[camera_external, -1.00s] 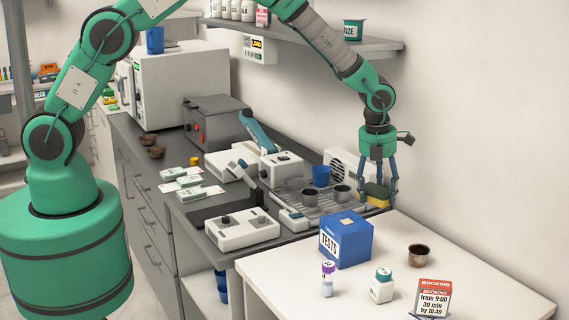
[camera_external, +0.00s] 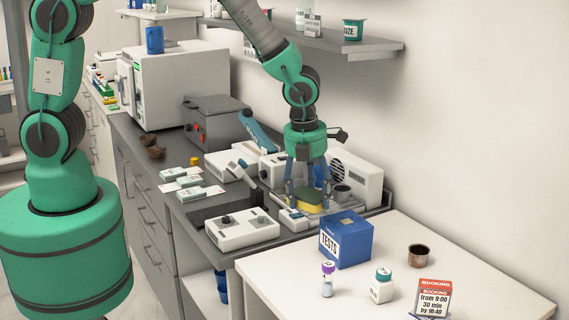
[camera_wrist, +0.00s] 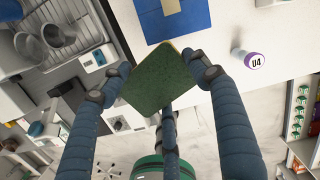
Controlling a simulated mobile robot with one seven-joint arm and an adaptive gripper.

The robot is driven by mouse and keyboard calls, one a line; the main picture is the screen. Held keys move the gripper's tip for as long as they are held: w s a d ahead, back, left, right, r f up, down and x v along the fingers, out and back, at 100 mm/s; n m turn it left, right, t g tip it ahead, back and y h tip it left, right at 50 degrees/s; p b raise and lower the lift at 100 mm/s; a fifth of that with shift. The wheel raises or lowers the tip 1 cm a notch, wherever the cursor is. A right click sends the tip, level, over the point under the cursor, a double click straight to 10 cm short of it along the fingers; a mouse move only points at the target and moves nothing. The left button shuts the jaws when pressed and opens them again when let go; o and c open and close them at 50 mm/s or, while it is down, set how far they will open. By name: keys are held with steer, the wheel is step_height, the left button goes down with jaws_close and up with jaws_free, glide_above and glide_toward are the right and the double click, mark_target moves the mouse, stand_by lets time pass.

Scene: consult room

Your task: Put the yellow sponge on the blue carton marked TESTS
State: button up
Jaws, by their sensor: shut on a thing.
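The yellow sponge (camera_external: 303,204) has a dark green face and is held between the fingers of my gripper (camera_external: 307,198). In the wrist view the sponge (camera_wrist: 161,77) shows its green face between the blue fingers of my gripper (camera_wrist: 160,85). The blue carton marked TESTS (camera_external: 346,241) stands on the white table, to the right of and nearer than the sponge in the external view. In the wrist view part of the carton (camera_wrist: 190,18) shows past the sponge, which hides some of it. The sponge looks apart from the carton.
A white device (camera_external: 241,229) sits on the grey counter. A shelf (camera_external: 350,43) hangs above on the wall.

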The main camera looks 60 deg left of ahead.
steer(key=s+a, duration=0.1)
steer(key=s, duration=0.5)
steer(key=shift+w+r, duration=0.1)
steer(key=shift+r, duration=0.05)
steer(key=p, duration=0.1)
glide_above(350, 222)
steer(key=shift+s+f, duration=0.2)
steer(key=shift+f, duration=0.6)
steer(key=shift+f, duration=1.7)
steer(key=shift+f, duration=0.15)
steer(key=o, duration=0.7)
steer(key=shift+o, duration=0.2)
